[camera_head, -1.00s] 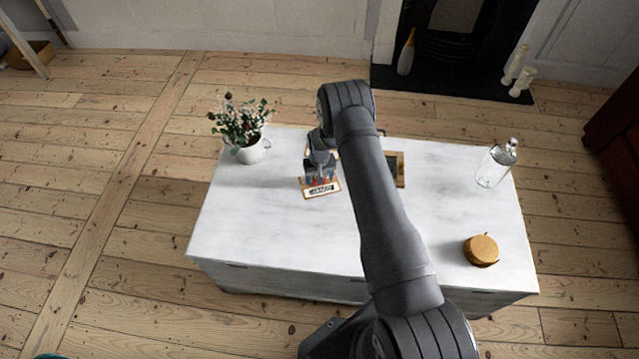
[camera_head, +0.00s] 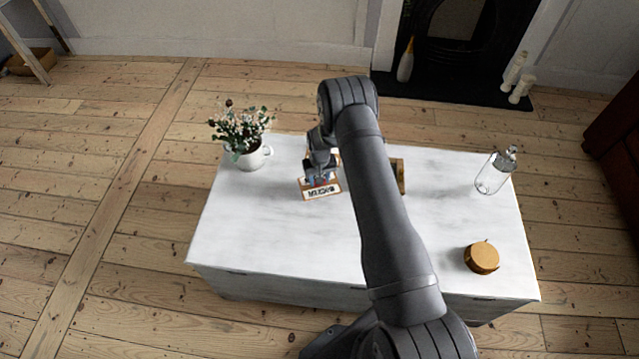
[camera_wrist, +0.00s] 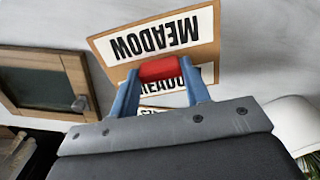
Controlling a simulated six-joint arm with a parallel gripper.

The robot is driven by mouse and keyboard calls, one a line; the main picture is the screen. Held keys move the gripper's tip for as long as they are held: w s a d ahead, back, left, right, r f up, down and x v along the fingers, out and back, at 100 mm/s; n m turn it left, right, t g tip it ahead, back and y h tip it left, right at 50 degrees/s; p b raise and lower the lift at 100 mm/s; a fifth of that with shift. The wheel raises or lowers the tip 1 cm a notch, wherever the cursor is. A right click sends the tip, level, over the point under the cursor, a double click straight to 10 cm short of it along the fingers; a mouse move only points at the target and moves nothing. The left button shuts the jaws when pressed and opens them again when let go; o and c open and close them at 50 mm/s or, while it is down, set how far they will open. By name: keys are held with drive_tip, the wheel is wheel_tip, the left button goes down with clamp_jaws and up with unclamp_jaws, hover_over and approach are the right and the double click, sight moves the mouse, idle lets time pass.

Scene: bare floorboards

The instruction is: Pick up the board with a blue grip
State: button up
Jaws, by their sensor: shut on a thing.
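A brown board (camera_head: 322,190) with a white lettered label is at my gripper (camera_head: 320,176), over the left half of the white table. In the wrist view the board (camera_wrist: 152,38) reads MEADOW upside down. There my gripper (camera_wrist: 162,72) has its two blue fingers shut on a red grip (camera_wrist: 163,69) at the board's near edge. I see no blue grip on this board; the blue parts are the fingers. More lettered label (camera_wrist: 152,86) shows between the fingers, partly hidden; I cannot tell whether it belongs to another board.
The white table (camera_head: 270,230) carries a potted plant (camera_head: 243,140) at left, a glass bottle (camera_head: 492,175) at right and a round orange-brown container (camera_head: 481,257) at front right. A wood-framed item (camera_head: 398,176) is partly behind my arm. The table's front left is clear.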

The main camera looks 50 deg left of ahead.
drive_tip(key=w+d+r, duration=0.6)
drive_tip(key=d+r, duration=0.1)
drive_tip(key=d, duration=0.3)
drive_tip(key=shift+w+r, duration=0.2)
drive_tip(key=shift+r, duration=0.1)
drive_tip(key=w+d+r+m, duration=0.4)
drive_tip(key=w+d, duration=0.3)
drive_tip(key=d, duration=0.5)
drive_tip(key=w+d+r+m, duration=0.3)
drive_tip(key=w+d+r, duration=0.2)
drive_tip(key=w+d, duration=0.45)
drive_tip(key=d+r+m, duration=0.3)
drive_tip(key=d, duration=1)
drive_tip(key=s+d+r+m, duration=0.1)
drive_tip(key=d+r+m, duration=0.2)
drive_tip(key=d, duration=1)
drive_tip(key=shift+s+d+r+m, duration=0.15)
drive_tip(key=shift+s+r+m, duration=0.15)
drive_tip(key=shift+r, duration=0.2)
